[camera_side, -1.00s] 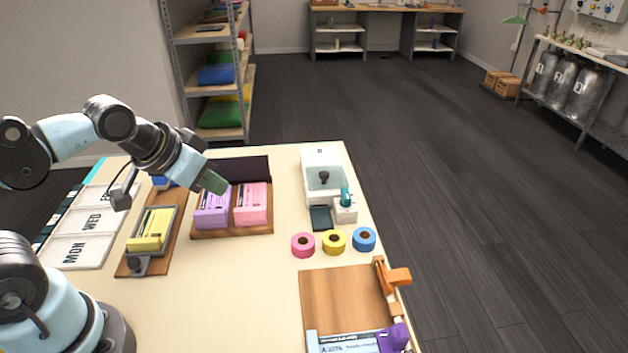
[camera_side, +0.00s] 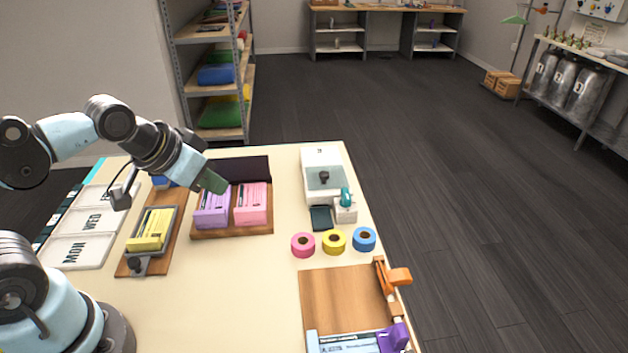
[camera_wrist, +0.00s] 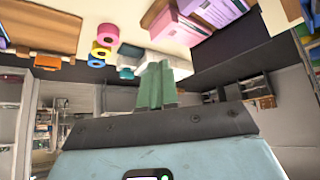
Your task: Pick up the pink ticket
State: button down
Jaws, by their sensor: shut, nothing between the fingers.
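The pink tickets (camera_side: 252,203) stand as a stack in the right half of a wooden holder (camera_side: 232,232), beside a purple stack (camera_side: 212,207). In the wrist view the pink stack (camera_wrist: 218,10) is at the top right. I cannot tell a single loose pink ticket from the stack. My gripper (camera_side: 217,184) is over the purple stack's back edge in the side view, left of the pink stack. Its green fingers (camera_wrist: 156,85) are together and empty in the wrist view. Whether they touch the purple stack is unclear.
A dark panel (camera_side: 247,168) rises behind the stacks. A yellow ticket stack (camera_side: 150,231) is at the left. Pink (camera_side: 303,245), yellow (camera_side: 334,241) and blue (camera_side: 364,239) tape rolls lie to the right. A white device (camera_side: 321,160) stands behind them. The front middle table is clear.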

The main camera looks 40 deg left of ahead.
jog(key=c, duration=1)
grip_release()
jog(key=shift+o, duration=0.2)
jog(key=r+n+g, duration=0.2)
jog(key=n+g, duration=0.5)
jog(key=n, duration=2)
send_over(252, 209)
jog(key=shift+f, duration=6.1)
